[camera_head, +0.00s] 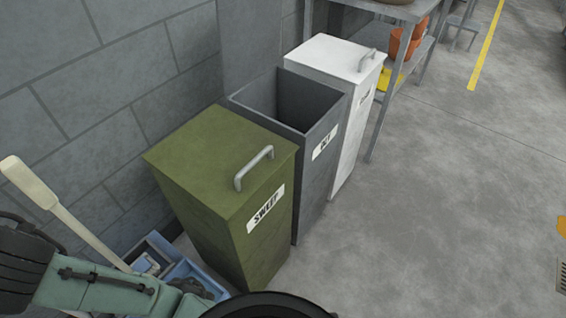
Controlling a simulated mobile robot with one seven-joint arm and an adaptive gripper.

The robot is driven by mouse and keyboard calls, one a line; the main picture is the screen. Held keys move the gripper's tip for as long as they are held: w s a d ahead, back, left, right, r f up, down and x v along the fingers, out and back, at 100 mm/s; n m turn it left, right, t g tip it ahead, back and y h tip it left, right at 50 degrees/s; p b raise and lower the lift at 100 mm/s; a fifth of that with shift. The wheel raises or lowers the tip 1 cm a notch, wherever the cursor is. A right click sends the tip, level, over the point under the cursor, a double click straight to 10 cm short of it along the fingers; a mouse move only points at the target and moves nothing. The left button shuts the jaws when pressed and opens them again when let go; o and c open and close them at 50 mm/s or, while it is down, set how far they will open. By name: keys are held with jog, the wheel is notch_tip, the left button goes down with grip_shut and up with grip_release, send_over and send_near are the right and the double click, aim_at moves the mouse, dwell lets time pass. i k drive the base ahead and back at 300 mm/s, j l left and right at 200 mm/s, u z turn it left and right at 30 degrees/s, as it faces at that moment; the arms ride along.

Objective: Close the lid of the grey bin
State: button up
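The grey bin (312,185) stands against the wall between a green bin and a white bin. Its top is open and I see into its dark, empty-looking upper inside; its bottom is hidden. A white label is on its front. A plain grey panel (249,45) rises behind its rear edge along the wall. It looks like the bin's lid standing upright, but it blends with the wall and I cannot be sure. My gripper's fingers are not in view.
The green bin (200,165), labelled SWEEP, and the white bin (330,55) are closed, with handles on top. A blue crate (185,270) and a pale-handled tool (60,210) are at lower left. A metal shelf (375,130) stands behind. Open floor (440,210) lies right.

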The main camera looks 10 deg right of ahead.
aim_at(249, 31)
jog(key=i+l+z, duration=0.1)
jog(key=l+z, duration=0.15)
jog(key=l, duration=0.15)
jog(key=i+l+z, duration=0.25)
jog(key=l, duration=0.15)
jog(key=l+z, duration=0.25)
jog(key=l, duration=0.15)
jog(key=i+j, duration=0.15)
jog(key=j, duration=0.2)
jog(key=i+j, duration=0.1)
jog(key=j, duration=0.2)
